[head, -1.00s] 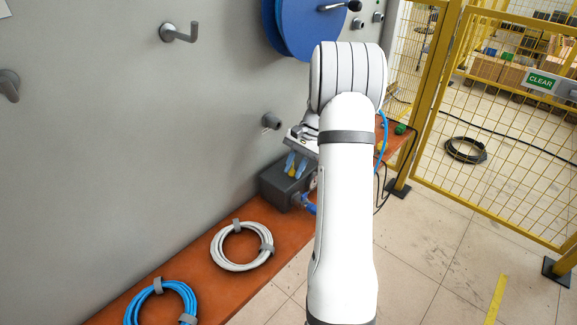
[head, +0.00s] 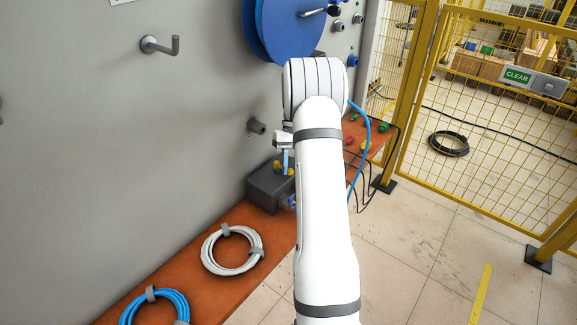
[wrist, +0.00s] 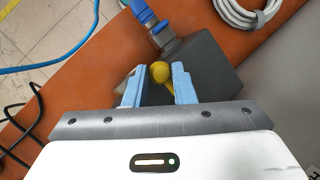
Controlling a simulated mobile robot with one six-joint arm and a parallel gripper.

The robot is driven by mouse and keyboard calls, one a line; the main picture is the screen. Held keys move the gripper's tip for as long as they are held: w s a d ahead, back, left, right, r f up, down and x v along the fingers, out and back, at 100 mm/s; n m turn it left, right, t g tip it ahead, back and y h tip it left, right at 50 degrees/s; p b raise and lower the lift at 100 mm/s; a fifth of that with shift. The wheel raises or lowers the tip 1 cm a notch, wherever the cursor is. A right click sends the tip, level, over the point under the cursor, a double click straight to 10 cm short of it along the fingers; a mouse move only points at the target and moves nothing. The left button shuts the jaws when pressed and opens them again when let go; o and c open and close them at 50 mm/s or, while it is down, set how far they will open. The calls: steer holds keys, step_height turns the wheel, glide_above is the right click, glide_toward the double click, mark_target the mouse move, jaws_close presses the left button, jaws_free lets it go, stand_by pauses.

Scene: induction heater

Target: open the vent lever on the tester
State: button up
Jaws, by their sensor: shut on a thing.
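The tester is a dark grey box (head: 263,190) at the back of the orange bench, against the grey wall; it also shows in the wrist view (wrist: 212,66). A blue hose fitting (wrist: 150,20) leaves one side of it. The yellow round-ended vent lever (wrist: 160,72) is between my blue fingertips in the wrist view, and yellow also shows beside the fingers in the head view (head: 290,171). My gripper (wrist: 159,82) is shut on this lever, just above the box. The lever's lower part and pivot are hidden.
A white hose coil (head: 208,255) and a blue hose coil (head: 133,308) lie on the orange bench (head: 190,278). A blue reel (head: 290,30) and a grey hook (head: 150,45) stick out from the wall. Yellow fencing (head: 490,120) stands at the right, with open floor before it.

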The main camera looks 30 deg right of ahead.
steer(key=shift+w, duration=0.1)
stand_by(0.5)
steer(key=o, duration=1)
steer(key=shift+d, duration=0.1)
